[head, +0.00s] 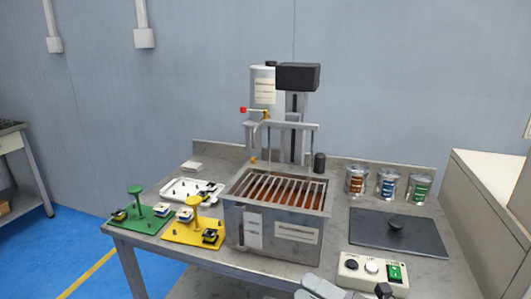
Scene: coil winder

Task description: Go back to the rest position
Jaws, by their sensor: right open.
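My right gripper (319,287) shows only in part at the bottom edge of the head view, right of centre. It is open, and nothing shows between its fingers. It is in front of the metal tank of the coil winder (280,237) and left of the control box (372,272), apart from the tank as far as I can see. The rest of the right arm is mostly cut off by the frame. My left gripper is not in view.
On the grey table (155,260) stand a green fixture (138,214), a yellow fixture (190,234), a white tray (176,188) and a dark plate with a knob (425,236).

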